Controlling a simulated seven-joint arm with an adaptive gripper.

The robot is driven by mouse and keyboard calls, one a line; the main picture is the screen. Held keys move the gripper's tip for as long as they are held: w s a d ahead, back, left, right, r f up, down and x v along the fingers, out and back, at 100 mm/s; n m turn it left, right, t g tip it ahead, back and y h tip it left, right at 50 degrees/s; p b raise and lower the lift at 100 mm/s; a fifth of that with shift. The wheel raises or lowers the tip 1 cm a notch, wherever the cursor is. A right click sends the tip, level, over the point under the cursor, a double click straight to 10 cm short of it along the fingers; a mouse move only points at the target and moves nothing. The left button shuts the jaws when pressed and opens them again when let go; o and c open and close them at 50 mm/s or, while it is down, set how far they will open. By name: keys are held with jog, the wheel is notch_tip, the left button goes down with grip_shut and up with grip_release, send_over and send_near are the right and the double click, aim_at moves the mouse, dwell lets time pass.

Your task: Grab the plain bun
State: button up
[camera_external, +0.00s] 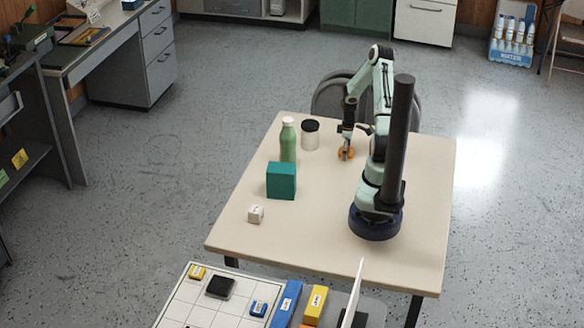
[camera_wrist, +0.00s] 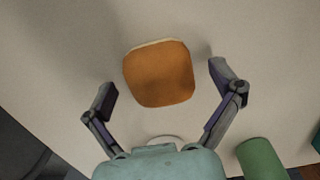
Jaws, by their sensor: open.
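The plain bun (camera_wrist: 159,76) is a rounded, orange-brown piece with a pale edge, lying on the beige table. In the wrist view it sits just beyond my gripper (camera_wrist: 168,90), roughly centred between the two fingers. My gripper is open, with one finger on each side of the bun and a gap to each. In the external view the bun (camera_external: 346,153) is a small orange shape at my gripper (camera_external: 347,148), partly hidden by the fingers. I cannot tell the exact height of the fingertips above the table.
On the table (camera_external: 320,235), left of my gripper, stand a white jar with a black lid (camera_external: 310,136), a green bottle (camera_external: 288,143) and a teal box (camera_external: 281,181). A small white cube (camera_external: 255,214) lies nearer the front. A dark chair (camera_external: 328,94) stands behind.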

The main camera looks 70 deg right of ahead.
jog(key=shift+c, duration=0.3)
jog(key=c, duration=1.2)
jog(key=shift+r, duration=0.1)
